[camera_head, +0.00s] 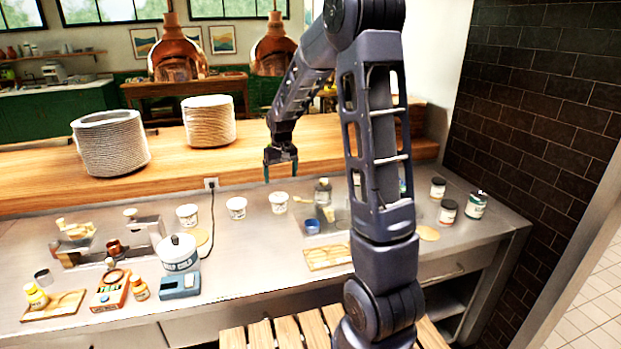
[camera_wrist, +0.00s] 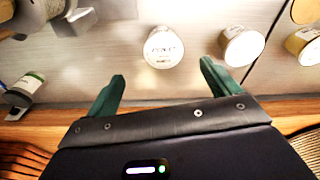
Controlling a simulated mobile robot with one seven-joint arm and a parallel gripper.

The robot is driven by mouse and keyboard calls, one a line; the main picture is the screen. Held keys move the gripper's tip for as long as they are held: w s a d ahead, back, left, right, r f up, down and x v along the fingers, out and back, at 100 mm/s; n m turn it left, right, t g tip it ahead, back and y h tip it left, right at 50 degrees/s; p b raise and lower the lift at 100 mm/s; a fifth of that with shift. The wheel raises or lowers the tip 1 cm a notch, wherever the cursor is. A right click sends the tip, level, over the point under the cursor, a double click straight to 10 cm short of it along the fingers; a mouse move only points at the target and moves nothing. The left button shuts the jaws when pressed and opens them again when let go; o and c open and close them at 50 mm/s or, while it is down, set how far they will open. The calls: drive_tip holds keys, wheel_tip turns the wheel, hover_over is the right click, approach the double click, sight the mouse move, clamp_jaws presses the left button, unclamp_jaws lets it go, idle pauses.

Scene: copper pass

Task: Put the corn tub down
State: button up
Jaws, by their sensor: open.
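Three white tubs stand in a row at the back of the steel counter. The rightmost tub (camera_head: 278,202) is below my gripper (camera_head: 281,163). In the wrist view it appears as a round white tub (camera_wrist: 163,46), upright on the counter, just beyond the gap between my green fingers. The other two are the middle tub (camera_head: 237,208) and the left tub (camera_head: 187,215). I cannot read the labels well enough to say which is the corn tub. My gripper is open and empty, with its fingers apart and clear of the tub.
A wooden shelf (camera_head: 330,140) with plate stacks (camera_head: 110,142) runs behind the counter (camera_head: 235,265). A dark-lidded jar (camera_wrist: 27,88) stands near the tubs. Copper lamps (camera_head: 178,55) hang above the shelf.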

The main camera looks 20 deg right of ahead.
drive_tip(key=s+d+r+m+t, duration=0.1)
drive_tip(key=s+d+r, duration=0.2)
drive_tip(key=s+r, duration=0.4)
drive_tip(key=s+d+r+t, duration=0.1)
drive_tip(key=s+d+r, duration=0.4)
drive_tip(key=s, duration=0.4)
drive_tip(key=s+d+r, duration=0.1)
drive_tip(key=s, duration=0.8)
drive_tip(key=s+d+r+m+t, duration=0.1)
drive_tip(key=s, duration=0.7)
drive_tip(key=shift+s+r, duration=0.3)
drive_tip(key=shift+s, duration=0.1)
drive_tip(key=shift+o, duration=1.3)
